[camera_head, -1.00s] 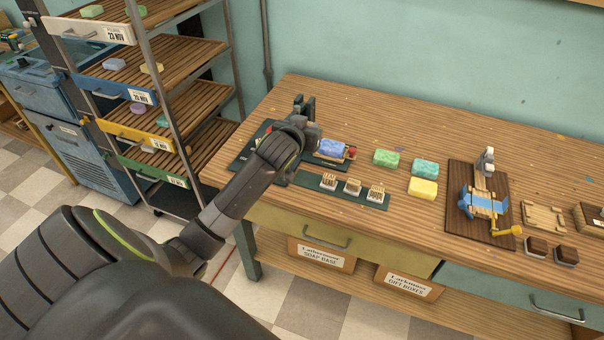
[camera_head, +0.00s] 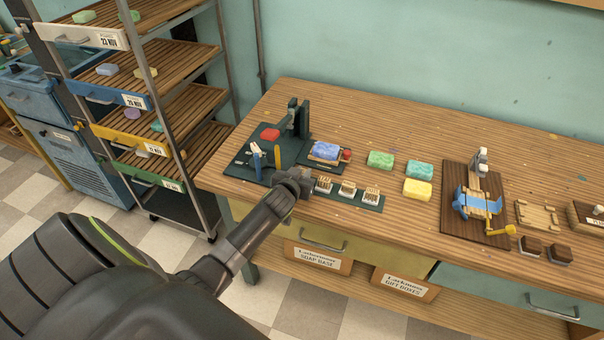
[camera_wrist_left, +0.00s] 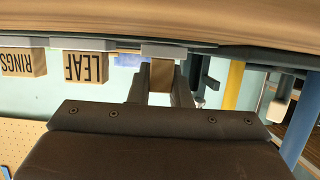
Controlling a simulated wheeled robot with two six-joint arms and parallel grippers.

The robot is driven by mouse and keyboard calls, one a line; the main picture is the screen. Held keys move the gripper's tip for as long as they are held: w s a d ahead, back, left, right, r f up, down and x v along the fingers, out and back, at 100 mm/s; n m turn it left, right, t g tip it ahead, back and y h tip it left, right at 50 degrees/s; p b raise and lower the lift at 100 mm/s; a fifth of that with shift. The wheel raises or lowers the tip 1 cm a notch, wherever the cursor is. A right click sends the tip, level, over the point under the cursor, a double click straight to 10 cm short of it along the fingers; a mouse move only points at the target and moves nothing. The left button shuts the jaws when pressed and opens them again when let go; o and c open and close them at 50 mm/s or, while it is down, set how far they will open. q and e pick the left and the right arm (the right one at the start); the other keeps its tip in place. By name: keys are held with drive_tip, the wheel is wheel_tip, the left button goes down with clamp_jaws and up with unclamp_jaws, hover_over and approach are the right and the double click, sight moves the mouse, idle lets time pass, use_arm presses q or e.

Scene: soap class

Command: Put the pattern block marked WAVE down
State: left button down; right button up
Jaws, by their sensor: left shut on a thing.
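My left gripper (camera_head: 303,182) is at the left end of a dark green strip (camera_head: 369,208). The wrist view, which is upside down, shows its fingers (camera_wrist_left: 161,92) shut on a small wooden block (camera_wrist_left: 162,75) with a grey base. My right gripper is not in view.
Behind the strip are a dark press board (camera_head: 236,167) with a red piece (camera_head: 270,134), and a blue soap (camera_head: 326,151) on a small stand. Green soaps (camera_head: 381,160) and a yellow one (camera_head: 418,190) lie to the right. A shelf rack (camera_head: 160,110) stands left.

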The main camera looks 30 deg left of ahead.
use_arm(q)
drive_tip(key=shift+f, duration=0.2)
drive_tip(key=c, duration=1.3)
unclamp_jaws()
drive_tip(key=shift+r, duration=0.1)
drive_tip(key=shift+c, duration=0.2)
drive_tip(key=shift+s+r, duration=0.1)
drive_tip(key=shift+r, duration=0.1)
drive_tip(key=v, duration=1.1)
drive_tip(key=shift+s, duration=0.35)
drive_tip(key=shift+d, duration=0.15)
